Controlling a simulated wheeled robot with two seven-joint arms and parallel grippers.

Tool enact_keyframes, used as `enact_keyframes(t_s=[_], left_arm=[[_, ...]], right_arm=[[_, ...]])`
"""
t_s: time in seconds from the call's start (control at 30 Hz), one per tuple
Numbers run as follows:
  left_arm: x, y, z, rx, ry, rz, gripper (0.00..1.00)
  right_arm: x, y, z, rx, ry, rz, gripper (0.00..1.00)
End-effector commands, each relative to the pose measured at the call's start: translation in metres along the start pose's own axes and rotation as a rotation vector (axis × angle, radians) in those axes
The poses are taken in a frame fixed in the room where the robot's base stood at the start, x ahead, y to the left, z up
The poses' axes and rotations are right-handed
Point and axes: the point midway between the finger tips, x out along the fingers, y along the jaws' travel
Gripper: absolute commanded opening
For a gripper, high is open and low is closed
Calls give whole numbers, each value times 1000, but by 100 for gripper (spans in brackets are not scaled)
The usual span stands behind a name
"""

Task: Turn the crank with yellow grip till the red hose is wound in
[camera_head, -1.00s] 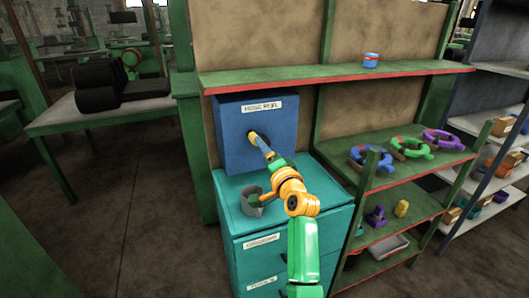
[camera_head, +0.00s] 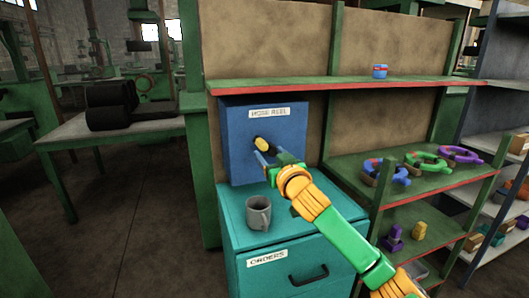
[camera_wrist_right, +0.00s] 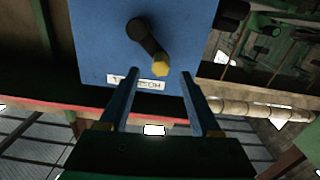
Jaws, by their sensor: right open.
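The blue hose reel box (camera_head: 236,130) with a "HOSE REEL" label stands on the teal cabinet. The crank's yellow grip (camera_head: 263,143) is on its front. In the right wrist view, the yellow grip (camera_wrist_right: 160,66) sits at the end of a dark crank arm (camera_wrist_right: 143,36), just beyond the fingertips. My right gripper (camera_head: 266,160) is open, close in front of the grip. Its two fingers (camera_wrist_right: 159,76) are apart with nothing held between them. The red hose cannot be seen. My left gripper is not in view.
A grey mug (camera_head: 258,213) stands on the teal cabinet (camera_head: 233,228), below my right arm. A green shelf (camera_head: 350,82) with a red edge runs above the box and carries a small blue and red tin (camera_head: 380,71). Shelves with coloured clamps (camera_head: 427,161) stand to the right.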

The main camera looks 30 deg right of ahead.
Motion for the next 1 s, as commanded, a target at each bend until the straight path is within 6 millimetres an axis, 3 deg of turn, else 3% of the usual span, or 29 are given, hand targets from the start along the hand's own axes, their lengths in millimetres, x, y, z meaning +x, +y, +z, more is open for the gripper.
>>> enact_keyframes(t_s=[0.03,0.3,0.67,0.9,1.0], left_arm=[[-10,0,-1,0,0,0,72],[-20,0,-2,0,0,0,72],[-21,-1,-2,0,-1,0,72],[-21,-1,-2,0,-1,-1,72],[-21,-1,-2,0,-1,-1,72]], right_arm=[[9,1,-6,4,-2,2,64],[43,0,-4,4,-1,0,64],[49,0,-1,3,1,-1,64],[49,0,-1,4,0,-1,2],[49,0,-1,4,0,-1,0]])
